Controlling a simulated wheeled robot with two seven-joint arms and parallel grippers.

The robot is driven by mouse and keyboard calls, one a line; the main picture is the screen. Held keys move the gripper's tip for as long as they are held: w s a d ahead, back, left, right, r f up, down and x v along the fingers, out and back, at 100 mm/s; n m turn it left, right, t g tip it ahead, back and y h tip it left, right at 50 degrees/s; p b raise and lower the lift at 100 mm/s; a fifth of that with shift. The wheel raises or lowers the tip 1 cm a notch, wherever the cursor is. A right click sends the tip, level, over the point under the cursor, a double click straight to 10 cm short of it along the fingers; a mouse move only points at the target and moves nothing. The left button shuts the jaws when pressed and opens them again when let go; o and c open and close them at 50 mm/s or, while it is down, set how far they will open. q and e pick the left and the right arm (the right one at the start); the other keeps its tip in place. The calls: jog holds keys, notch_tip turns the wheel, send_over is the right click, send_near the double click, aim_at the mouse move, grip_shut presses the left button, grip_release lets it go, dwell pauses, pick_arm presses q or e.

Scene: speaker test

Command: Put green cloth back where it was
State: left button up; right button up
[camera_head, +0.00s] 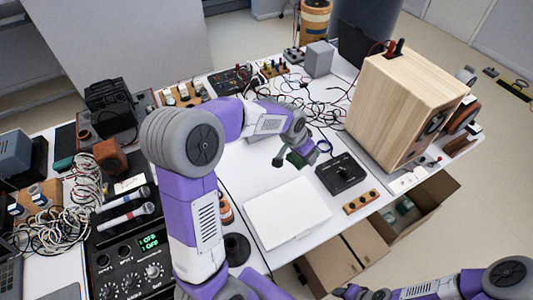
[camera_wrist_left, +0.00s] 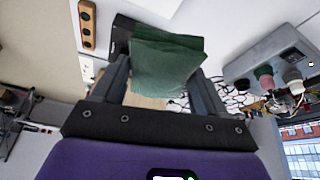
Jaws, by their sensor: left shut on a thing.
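The green cloth (camera_wrist_left: 168,62) is a folded, dark green piece held between the two fingers of my left gripper (camera_wrist_left: 160,88) in the left wrist view. In the head view the cloth (camera_head: 300,158) hangs small and partly hidden at my left gripper (camera_head: 287,157), above the white table between the flat white panel and the black control box. My right arm comes in at the bottom right corner of the head view. Its end is dark and partly cut off by the lower edge, so its jaws are not clear.
A wooden speaker box (camera_head: 400,110) stands at the right. A black control box (camera_head: 342,175) and a flat white panel (camera_head: 285,213) lie on the table. An open cardboard box (camera_head: 437,192) below holds greenish items. Cables and devices crowd the back and left.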

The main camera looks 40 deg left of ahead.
pick_arm(q)
jog(key=w+a+f+n, duration=0.1)
jog(key=w+a+f, duration=0.1)
jog(key=a+f, duration=0.35)
jog(key=w+a+f, duration=0.1)
jog(key=a+f, duration=0.1)
jog(key=a, duration=0.7)
jog(key=b, duration=0.2)
send_over(255, 158)
jog(key=s, duration=0.1)
jog(key=shift+n+y, duration=0.4)
notch_tip(255, 158, down, 10)
jog(key=shift+s+a+f, duration=0.1)
jog(key=shift+f, duration=1.85)
jog(key=shift+f+b, duration=0.1)
jog(key=shift+b, duration=0.3)
jog(key=o, duration=1)
